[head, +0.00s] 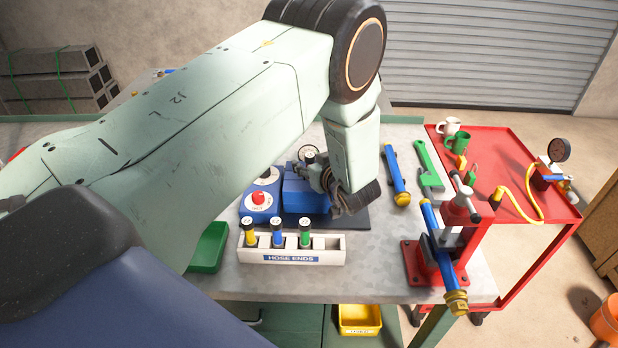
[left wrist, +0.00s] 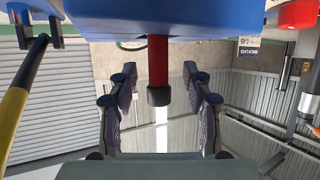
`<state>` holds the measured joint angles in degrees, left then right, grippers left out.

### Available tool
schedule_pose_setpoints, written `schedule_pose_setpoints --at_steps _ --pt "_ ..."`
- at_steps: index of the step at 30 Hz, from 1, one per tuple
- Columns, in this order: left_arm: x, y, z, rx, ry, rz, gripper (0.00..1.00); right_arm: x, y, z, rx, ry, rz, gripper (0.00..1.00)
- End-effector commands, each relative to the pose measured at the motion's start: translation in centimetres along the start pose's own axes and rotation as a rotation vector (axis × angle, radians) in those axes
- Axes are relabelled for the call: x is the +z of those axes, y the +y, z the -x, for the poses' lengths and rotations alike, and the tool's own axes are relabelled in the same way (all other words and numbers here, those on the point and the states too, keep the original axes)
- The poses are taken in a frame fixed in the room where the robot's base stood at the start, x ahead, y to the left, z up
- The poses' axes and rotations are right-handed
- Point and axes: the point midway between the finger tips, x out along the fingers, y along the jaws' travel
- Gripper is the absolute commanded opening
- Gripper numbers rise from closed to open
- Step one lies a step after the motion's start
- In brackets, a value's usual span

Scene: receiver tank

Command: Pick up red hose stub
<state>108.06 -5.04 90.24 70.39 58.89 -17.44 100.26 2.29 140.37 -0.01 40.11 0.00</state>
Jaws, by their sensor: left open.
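In the left wrist view the red hose stub (left wrist: 158,62) runs from the blue body (left wrist: 200,22) of a device down to a dark end. It lies between the two spread fingers of my left gripper, with visible gaps on both sides. In the head view my left gripper (head: 330,184) is at the blue device (head: 305,199) on the bench, open. The stub's red part is hidden there by my gripper and arm. My right gripper is not in view.
In front stands a white HOSE ENDS rack (head: 290,257) with yellow, blue and green stubs and an empty slot at right. A green bin (head: 208,248) is left of it. A red vise (head: 440,250) holds a blue pipe. A red cart (head: 530,215) stands at right.

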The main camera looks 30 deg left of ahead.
Motion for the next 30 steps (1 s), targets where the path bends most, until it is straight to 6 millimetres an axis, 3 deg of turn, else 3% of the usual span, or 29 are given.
schedule_pose_setpoints --at_steps 10,27,30 --pt "-0.11 -0.01 -0.53 0.000 0.000 -0.001 0.50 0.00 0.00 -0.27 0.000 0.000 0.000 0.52" --pt "-0.05 -0.02 -0.51 0.000 -0.001 -0.001 0.01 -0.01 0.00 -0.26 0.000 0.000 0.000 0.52" --pt "-0.03 -0.03 -0.51 0.000 -0.001 -0.001 0.00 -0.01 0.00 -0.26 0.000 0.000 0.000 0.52"
